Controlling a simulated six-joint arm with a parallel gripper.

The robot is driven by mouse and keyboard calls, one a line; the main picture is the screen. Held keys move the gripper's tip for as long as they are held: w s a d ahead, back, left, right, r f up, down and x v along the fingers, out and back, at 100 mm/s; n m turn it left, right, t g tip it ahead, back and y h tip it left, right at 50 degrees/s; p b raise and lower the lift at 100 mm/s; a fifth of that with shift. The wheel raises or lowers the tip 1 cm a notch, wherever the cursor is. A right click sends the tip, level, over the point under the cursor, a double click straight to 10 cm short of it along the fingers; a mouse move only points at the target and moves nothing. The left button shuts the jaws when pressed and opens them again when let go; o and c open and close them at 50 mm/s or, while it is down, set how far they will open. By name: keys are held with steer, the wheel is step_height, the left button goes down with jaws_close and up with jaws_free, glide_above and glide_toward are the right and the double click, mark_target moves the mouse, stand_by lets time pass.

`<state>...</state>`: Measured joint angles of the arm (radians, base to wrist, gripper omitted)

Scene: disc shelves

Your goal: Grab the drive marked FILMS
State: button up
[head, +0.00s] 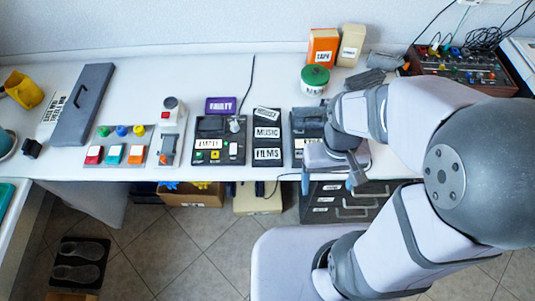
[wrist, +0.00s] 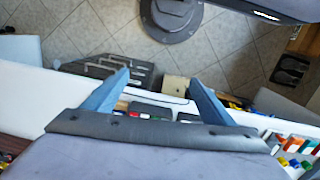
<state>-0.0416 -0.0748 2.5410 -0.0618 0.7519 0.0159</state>
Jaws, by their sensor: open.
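The drive marked FILMS (head: 267,154) is a black block with a white label. It sits at the near end of a dark rack (head: 257,172) on the white table, just in front of the drive marked MUSIC (head: 267,132). A third drive with a tilted white label (head: 266,114) is behind them. My gripper (head: 331,180) is to the right of the rack, at the table's front edge, apart from the FILMS drive. In the wrist view my gripper (wrist: 158,77) has its two fingers spread with nothing between them. I cannot make out the FILMS label there.
A purple PARTY case (head: 221,105) lies behind a dark device (head: 208,147) left of the rack. A green-lidded jar (head: 314,78) and orange box (head: 322,47) stand behind. Coloured buttons (head: 115,154) are further left. A dark drawer unit (head: 345,200) stands below the table edge.

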steer(key=w+d+f+n+h, duration=0.1)
steer(key=d+f+n+h, duration=0.4)
steer(key=n+h, duration=0.7)
steer(key=n+t+y+p, duration=0.2)
steer(key=n+t+y, duration=0.5)
steer(key=n+t, duration=1.15)
glide_above(267, 175)
steer(key=s+d, duration=0.1)
steer(key=d, duration=0.4)
step_height(267, 175, down, 8)
steer(key=shift+s+a+f+n+y, duration=0.1)
steer(key=shift+a+f+n+y, duration=1.1)
steer(key=shift+y, duration=0.3)
steer(key=shift+a+f+n+y, duration=1)
steer(key=shift+a+n+y, duration=0.25)
steer(key=shift+y, duration=0.25)
steer(key=shift+p, duration=0.3)
